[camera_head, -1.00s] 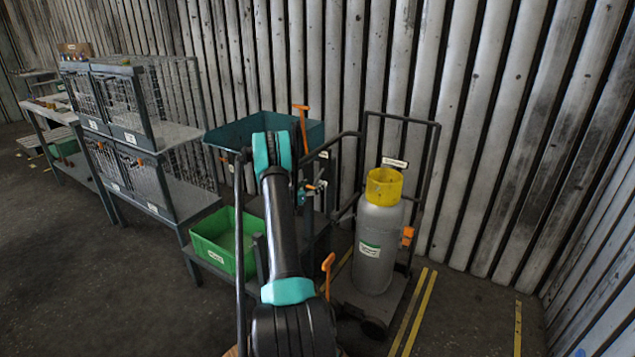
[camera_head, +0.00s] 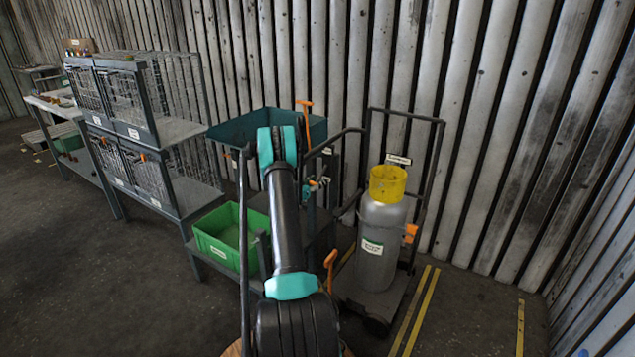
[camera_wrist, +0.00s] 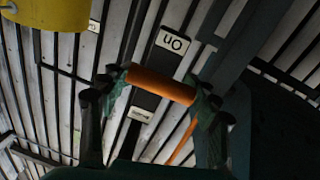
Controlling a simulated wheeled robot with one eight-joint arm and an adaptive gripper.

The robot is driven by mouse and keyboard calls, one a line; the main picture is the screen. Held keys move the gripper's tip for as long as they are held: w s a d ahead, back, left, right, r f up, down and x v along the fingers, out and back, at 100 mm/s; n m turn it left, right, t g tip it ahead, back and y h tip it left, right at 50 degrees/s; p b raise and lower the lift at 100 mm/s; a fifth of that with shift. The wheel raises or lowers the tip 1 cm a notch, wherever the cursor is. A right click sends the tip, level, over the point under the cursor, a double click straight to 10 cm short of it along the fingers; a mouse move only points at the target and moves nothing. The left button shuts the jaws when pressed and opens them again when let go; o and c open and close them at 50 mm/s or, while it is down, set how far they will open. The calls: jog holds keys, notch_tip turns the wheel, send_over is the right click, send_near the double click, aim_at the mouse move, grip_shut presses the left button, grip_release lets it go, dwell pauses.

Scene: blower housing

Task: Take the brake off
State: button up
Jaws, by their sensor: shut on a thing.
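My gripper (camera_wrist: 158,92) is shut on an orange handle bar (camera_wrist: 160,86) in the wrist view, with a dark finger at each end of the bar. A dark upright plate behind the bar carries a white label (camera_wrist: 172,41) with large dark letters, seen turned over, and a smaller white label (camera_wrist: 139,115). In the head view my gripper (camera_head: 317,186) is small, right of my arm, beside the dark cart frame. A tall orange T-handle (camera_head: 305,120) stands above it and another orange handle (camera_head: 330,265) is low beside my arm. I cannot tell which label position the held bar marks.
A grey gas cylinder (camera_head: 379,245) with a yellow collar (camera_head: 387,184) stands on a hand truck (camera_head: 440,150) at right. A teal tray (camera_head: 235,132) and a green bin (camera_head: 218,237) are left of my arm. Wire cages (camera_head: 125,100) stand farther left. Floor at far left is open.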

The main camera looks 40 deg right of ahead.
aim_at(322, 172)
jog(key=shift+w+a, duration=0.15)
jog(key=shift+c, duration=0.2)
jog(key=shift+s+a+r+g+y, duration=0.1)
jog(key=shift+a+r+g+y, duration=0.15)
jog(key=shift+r+y, duration=0.45)
jog(key=shift+s+a+r+g+y, duration=0.1)
jog(key=shift+a+r+g+y, duration=0.1)
jog(key=shift+r+y, duration=0.45)
grip_shut()
jog(key=shift+s+r, duration=0.1)
jog(key=shift+r, duration=0.75)
jog(key=o, duration=1.7)
grip_release()
jog(key=v, duration=1.2)
